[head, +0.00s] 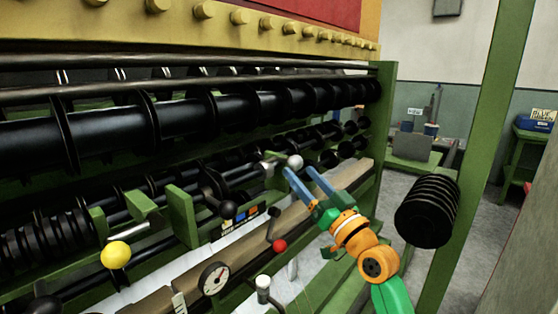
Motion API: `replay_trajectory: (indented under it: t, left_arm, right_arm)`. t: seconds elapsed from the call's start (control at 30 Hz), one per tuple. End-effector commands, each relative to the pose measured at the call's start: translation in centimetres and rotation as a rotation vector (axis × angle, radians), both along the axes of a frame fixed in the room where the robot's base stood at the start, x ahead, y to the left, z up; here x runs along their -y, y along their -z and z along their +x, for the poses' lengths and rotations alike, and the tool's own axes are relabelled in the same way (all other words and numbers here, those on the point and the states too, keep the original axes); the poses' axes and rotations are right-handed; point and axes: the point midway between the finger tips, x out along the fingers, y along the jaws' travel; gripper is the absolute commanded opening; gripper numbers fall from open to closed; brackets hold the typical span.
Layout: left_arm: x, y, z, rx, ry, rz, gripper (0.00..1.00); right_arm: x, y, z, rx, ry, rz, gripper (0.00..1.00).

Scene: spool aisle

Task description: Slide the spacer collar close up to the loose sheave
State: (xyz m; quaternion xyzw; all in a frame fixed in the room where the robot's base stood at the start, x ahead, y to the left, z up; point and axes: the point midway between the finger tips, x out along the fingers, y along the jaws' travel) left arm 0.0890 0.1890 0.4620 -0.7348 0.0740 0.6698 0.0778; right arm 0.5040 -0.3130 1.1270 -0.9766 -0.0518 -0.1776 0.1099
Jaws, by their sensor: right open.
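My right gripper (298,170) reaches in from the lower right, its two blue fingers open and pointing up and away at the machine. A pale grey ball knob (295,161) shows at its fingertips; I cannot tell whether they touch it. Dark shafts with black discs and rollers (100,125) run across the machine. I cannot tell for certain which of these parts is the spacer collar or which is the loose sheave. A ribbed black stack of discs (428,211) is on the right, by the green post. My left gripper is not in view.
A yellow ball knob (116,254), a black ball knob (228,210), a red ball knob (279,246) and a round dial (214,278) stand along the machine's front. A green post (480,150) rises at right. Grey floor (400,178) is open behind it.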

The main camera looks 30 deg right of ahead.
Motion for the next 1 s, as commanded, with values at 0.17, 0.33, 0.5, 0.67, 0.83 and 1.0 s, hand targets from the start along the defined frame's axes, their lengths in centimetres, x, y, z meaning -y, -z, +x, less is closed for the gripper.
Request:
replay_trajectory:
  t: [0.17,0.33,0.5,0.67,0.83,1.0]
  left_arm:
    - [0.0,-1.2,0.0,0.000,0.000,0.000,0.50]
    - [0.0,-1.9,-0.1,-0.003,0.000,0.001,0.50]
    - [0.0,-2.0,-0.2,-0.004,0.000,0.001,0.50]
    - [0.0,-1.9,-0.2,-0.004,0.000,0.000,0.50]
    - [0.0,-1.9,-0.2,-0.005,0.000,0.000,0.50]
    - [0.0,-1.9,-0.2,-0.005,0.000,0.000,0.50]
  right_arm:
    - [-0.3,-2.2,1.9,0.021,-0.007,0.001,0.71]
    - [-0.5,-3.2,5.0,0.019,-0.006,0.000,0.71]
    - [-0.6,-3.4,6.2,0.018,-0.005,-0.002,0.71]
    - [-0.6,-3.3,6.3,0.016,-0.005,-0.003,0.71]
    - [-0.6,-3.3,6.3,0.016,-0.005,-0.003,0.36]
    - [-0.6,-3.3,6.3,0.016,-0.005,-0.002,0.00]
